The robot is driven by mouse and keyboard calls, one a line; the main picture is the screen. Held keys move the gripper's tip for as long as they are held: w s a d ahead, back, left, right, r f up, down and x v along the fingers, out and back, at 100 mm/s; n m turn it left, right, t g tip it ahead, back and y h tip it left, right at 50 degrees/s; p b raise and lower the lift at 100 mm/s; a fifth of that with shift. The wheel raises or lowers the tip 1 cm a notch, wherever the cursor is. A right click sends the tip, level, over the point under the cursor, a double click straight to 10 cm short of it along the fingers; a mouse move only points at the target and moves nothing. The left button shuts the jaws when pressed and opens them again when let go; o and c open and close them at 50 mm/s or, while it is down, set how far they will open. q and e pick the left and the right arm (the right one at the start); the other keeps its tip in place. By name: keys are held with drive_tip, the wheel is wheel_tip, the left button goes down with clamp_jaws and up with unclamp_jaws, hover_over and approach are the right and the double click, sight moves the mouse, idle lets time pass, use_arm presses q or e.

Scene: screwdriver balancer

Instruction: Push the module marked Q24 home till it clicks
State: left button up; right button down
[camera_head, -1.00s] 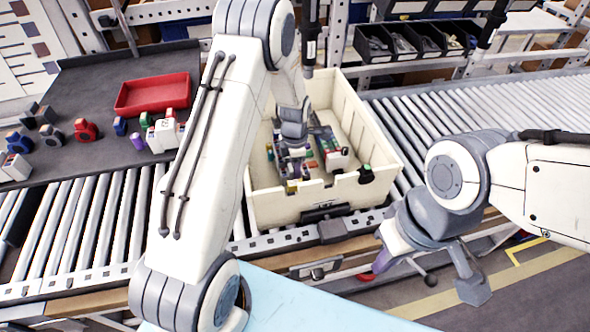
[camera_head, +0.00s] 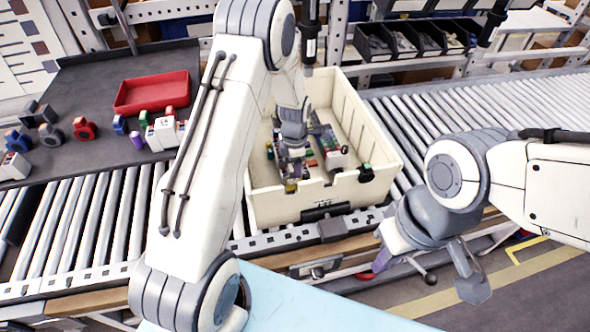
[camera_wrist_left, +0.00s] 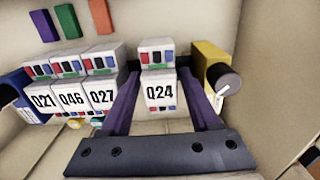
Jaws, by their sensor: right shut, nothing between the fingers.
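The module marked Q24 (camera_wrist_left: 160,92) is a white block with red, blue and dark patches, in the middle of the left wrist view. The two purple fingers of my left gripper (camera_wrist_left: 160,100) stand on either side of it; whether they touch it is unclear. In the head view my left gripper (camera_head: 293,140) reaches down into the cream crate (camera_head: 300,205), and Q24 cannot be made out there. My right gripper (camera_head: 381,262) is shut and empty, outside the crate near the conveyor's front edge.
Modules Q21 (camera_wrist_left: 41,100), Q46 (camera_wrist_left: 70,99) and Q27 (camera_wrist_left: 102,97) stand in a row left of Q24. A yellow block with a dark round end (camera_wrist_left: 222,75) is close on the right. A red tray (camera_head: 152,92) lies on the dark bench.

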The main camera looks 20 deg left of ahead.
use_arm(q)
drive_tip(key=shift+o, duration=0.4)
drive_tip(key=shift+r, duration=0.1)
drive_tip(key=shift+r, duration=0.35)
wheel_tip(320, 180, up, 10)
drive_tip(key=shift+f+b, duration=0.2)
drive_tip(key=shift+b, duration=0.35)
drive_tip(key=shift+r, duration=0.1)
wheel_tip(320, 180, up, 12)
drive_tip(key=p, duration=1)
drive_tip(key=shift+p, duration=0.3)
